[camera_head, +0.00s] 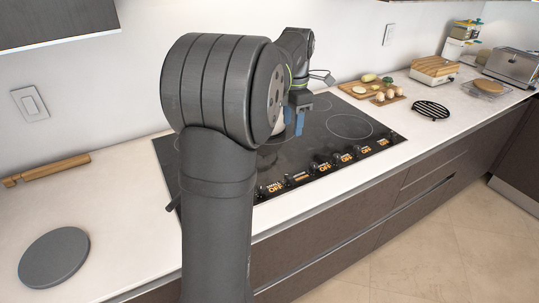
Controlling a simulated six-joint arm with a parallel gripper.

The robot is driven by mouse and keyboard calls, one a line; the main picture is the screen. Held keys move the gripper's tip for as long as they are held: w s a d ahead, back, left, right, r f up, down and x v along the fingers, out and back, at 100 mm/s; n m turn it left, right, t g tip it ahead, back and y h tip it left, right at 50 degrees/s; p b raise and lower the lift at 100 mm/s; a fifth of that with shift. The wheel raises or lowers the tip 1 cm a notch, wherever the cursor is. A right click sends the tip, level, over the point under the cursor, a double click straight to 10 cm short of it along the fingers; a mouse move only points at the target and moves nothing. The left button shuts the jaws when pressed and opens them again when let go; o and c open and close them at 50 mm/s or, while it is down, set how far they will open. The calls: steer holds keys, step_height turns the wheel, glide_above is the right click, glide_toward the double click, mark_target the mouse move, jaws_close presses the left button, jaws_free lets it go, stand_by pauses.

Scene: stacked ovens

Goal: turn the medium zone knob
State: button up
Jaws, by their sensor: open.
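A black glass cooktop (310,146) is set in the white counter, with faint burner rings. A row of dark knobs (343,157) with orange "OFF" labels runs along its front edge. The smaller lettering is too small to read, so I cannot tell which one is the medium zone knob. My gripper (295,128), with blue fingertips, is open above the middle of the cooktop, behind the knob row and apart from it. My own arm hides the left part of the cooktop and part of the gripper.
Right of the cooktop are a cutting board with food (372,88), a black trivet (431,109), a wooden-topped box (434,68) and a toaster (513,64). At left lie a grey round lid (54,257) and a wooden rolling pin (46,170). The counter front is clear.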

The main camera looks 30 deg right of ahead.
mark_target(289, 175)
step_height(289, 175, down, 19)
steer(key=n, duration=2.8)
steer(key=shift+r, duration=0.2)
steer(key=c, duration=1)
